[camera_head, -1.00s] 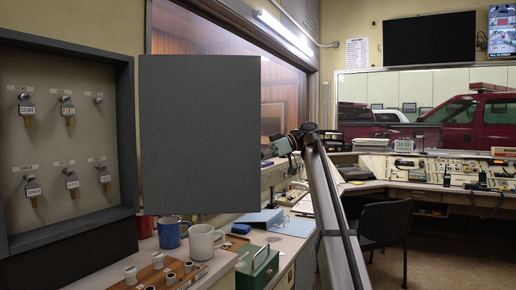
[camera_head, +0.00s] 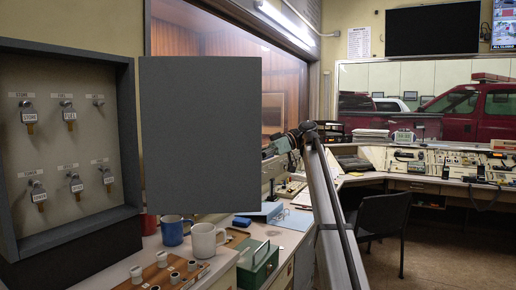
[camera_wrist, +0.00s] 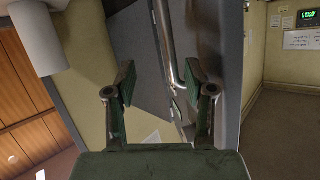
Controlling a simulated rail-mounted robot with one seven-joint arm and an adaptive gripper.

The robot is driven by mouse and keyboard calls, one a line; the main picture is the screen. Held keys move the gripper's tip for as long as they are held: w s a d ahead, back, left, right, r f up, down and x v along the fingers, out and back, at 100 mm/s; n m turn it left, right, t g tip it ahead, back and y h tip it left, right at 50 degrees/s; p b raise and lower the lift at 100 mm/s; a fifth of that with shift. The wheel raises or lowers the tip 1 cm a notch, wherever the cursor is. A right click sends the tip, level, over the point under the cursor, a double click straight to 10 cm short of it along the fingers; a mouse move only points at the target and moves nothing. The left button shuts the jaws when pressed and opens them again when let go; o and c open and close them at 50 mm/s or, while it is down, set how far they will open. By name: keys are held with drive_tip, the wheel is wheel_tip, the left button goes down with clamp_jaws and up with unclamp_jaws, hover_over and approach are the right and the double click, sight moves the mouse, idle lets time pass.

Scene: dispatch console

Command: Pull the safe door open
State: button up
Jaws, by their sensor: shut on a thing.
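The safe door (camera_head: 200,135) is a plain dark grey panel at the right side of a grey wall cabinet (camera_head: 128,120). It stands open in the head view, with the key hooks inside the cabinet exposed. The grey door face (camera_wrist: 140,55) shows behind the bar. The exact finger contact is hard to see.
Several tagged keys (camera_head: 69,118) hang in the cabinet. Below stand a blue mug (camera_head: 172,232), a white mug (camera_head: 203,242), a wooden rack (camera_head: 160,276) and a green box (camera_head: 258,266). A chair (camera_head: 385,222) stands at right before the console. Floor near it is clear.

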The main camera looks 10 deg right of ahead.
drive_tip(key=shift+o, duration=0.2)
drive_tip(key=w+r, duration=0.2)
drive_tip(key=w, duration=0.1)
drive_tip(key=shift+d+r, duration=0.1)
drive_tip(key=shift+r, duration=0.1)
drive_tip(key=o, duration=0.3)
drive_tip(key=shift+w+d+r, duration=0.1)
drive_tip(key=shift+w+d, duration=0.05)
drive_tip(key=shift+w, duration=0.5)
drive_tip(key=shift+w+d+f+y, duration=0.2)
drive_tip(key=shift+w+d+y, duration=0.1)
drive_tip(key=shift+w+d, duration=0.2)
drive_tip(key=c, duration=0.3)
drive_tip(key=w+p, duration=0.1)
drive_tip(key=p, duration=0.1)
drive_tip(key=w+f+p, duration=0.1)
drive_tip(key=w+p, duration=0.1)
drive_tip(key=p, duration=0.1)
drive_tip(key=shift+d, duration=0.1)
drive_tip(key=shift+c, duration=0.2)
drive_tip(key=w+p, duration=0.1)
drive_tip(key=p, duration=0.3)
drive_tip(key=w+p, duration=0.2)
drive_tip(key=p, duration=0.3)
drive_tip(key=shift+w+d, duration=0.15)
drive_tip(key=shift+d, duration=0.2)
